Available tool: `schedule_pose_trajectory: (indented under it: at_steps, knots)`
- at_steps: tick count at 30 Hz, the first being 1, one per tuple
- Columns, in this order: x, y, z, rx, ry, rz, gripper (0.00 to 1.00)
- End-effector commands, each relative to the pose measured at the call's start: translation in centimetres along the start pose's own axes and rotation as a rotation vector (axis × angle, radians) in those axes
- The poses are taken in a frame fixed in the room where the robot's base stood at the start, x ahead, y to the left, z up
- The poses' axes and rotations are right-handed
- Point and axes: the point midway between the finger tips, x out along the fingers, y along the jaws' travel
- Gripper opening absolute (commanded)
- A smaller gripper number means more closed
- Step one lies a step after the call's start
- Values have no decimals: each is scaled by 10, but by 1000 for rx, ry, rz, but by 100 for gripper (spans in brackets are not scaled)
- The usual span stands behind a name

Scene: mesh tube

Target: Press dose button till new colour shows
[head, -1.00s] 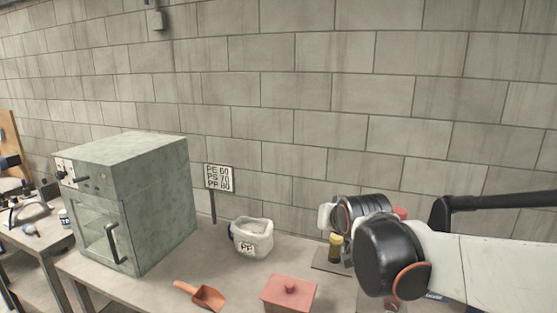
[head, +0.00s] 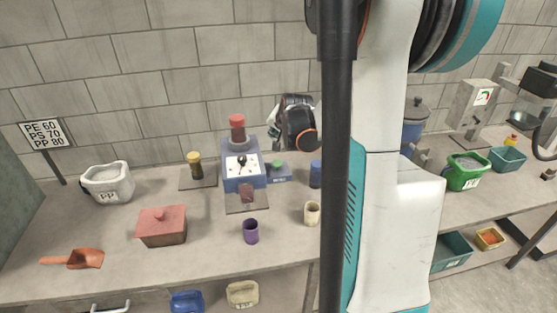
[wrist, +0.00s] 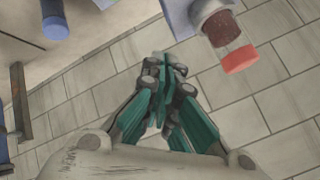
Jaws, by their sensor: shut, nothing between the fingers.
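A blue dosing machine (head: 230,183) stands on the bench with a white dial panel (head: 243,164) and a red-capped hopper (head: 237,131) on top. A small blue box (head: 279,178) with a green button (head: 278,165) stands to its right. My gripper (head: 274,138) is above and behind that box in the head view, apart from the button; my wrist partly hides its fingers. In the wrist view my gripper (wrist: 168,72) is shut and empty. The hopper's red cap (wrist: 240,60) shows right of the fingers there. The button is not visible in the wrist view.
A blue cylinder (head: 316,174), a cream cup (head: 312,213) and a purple cup (head: 251,231) stand near the machine. A yellow-capped jar (head: 195,165), red lidded box (head: 162,227), white bag (head: 107,182) and orange scoop (head: 85,259) are left. The block wall (head: 170,75) is behind.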

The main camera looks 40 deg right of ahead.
Motion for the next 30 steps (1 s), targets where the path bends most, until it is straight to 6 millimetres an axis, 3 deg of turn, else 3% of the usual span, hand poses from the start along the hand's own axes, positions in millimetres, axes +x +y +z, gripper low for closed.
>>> schedule_pose_trajectory:
  at_steps: [4, 17, 30]
  knots:
    - [4, 11, -6, 28, -1, 10, 0]
    - [5, 12, -6, 30, -2, 11, 0]
    - [31, 31, 14, 30, -2, 10, 0]
